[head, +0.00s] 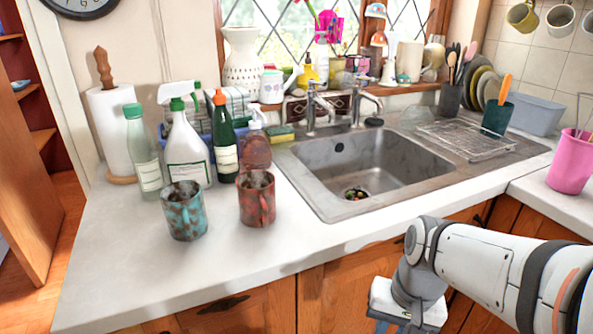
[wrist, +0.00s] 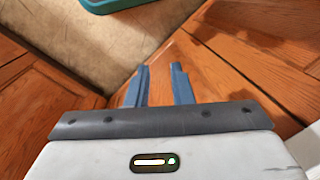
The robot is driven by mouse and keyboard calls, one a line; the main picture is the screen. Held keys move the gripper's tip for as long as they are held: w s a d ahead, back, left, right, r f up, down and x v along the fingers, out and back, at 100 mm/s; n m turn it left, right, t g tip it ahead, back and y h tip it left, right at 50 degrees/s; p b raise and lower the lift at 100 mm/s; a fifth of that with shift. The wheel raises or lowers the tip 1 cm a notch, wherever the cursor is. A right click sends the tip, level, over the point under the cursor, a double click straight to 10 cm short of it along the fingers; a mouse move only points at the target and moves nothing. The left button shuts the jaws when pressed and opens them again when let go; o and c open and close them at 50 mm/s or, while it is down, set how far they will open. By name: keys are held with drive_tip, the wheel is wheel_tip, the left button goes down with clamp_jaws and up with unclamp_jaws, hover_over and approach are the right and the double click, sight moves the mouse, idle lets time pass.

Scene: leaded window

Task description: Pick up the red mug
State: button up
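The red mug (head: 256,200), mottled with brown, stands upright on the white counter (head: 150,265), left of the sink. Its handle faces the front right. A teal and brown mug (head: 184,214) stands just to its left, a small gap apart. My gripper points down in front of the cabinets, right of and lower than the red mug. Its fingers are mostly cut off at the head view's bottom edge. In the wrist view my gripper (wrist: 159,70) has its two blue fingers apart with nothing between them. The red mug is not in the wrist view.
The sink (head: 375,165) lies to the right. The counter in front of the mugs is clear. A teal object (wrist: 120,4) lies on the floor.

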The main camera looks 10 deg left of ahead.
sight(303, 253)
drive_tip(key=w+a+r+m+g+y+p, duration=0.2)
drive_tip(key=w+a+r+m+y+p, duration=0.1)
drive_tip(key=a+y, duration=0.1)
drive_tip(key=w+a+r+m+g+y+p, duration=0.1)
drive_tip(key=w+a+r+m+y+p, duration=0.2)
drive_tip(key=a, duration=0.3)
drive_tip(key=w+a+r+m+g+y+p, duration=0.2)
drive_tip(key=w+a+r+m+y+p, duration=0.1)
drive_tip(key=a+r+m+y, duration=0.1)
drive_tip(key=shift+w+a+r+g+y, duration=0.2)
drive_tip(key=shift+a+r+y, duration=0.1)
drive_tip(key=shift+a, duration=0.2)
drive_tip(key=shift+w+a+r+g+y, duration=0.15)
drive_tip(key=shift+a+y, duration=0.15)
drive_tip(key=shift+a, duration=0.2)
drive_tip(key=w+m+y, duration=0.1)
drive_tip(key=w+a+m+y+p, duration=0.1)
drive_tip(key=w, duration=0.1)
drive_tip(key=w+r+m+t+y, duration=0.1)
drive_tip(key=shift+w+a+r+p, duration=0.1)
drive_tip(key=shift+w+a+p, duration=0.15)
drive_tip(key=shift+a+p, duration=0.1)
drive_tip(key=shift+w+a+y, duration=0.1)
drive_tip(key=shift+a+y, duration=0.05)
drive_tip(key=shift+y, duration=0.15)
drive_tip(key=x, duration=0.7)
drive_tip(key=shift+s+a+r+p, duration=0.2)
drive_tip(key=shift+a+r+p, duration=0.05)
drive_tip(key=shift+r+p, duration=0.1)
drive_tip(key=shift+c, duration=0.2)
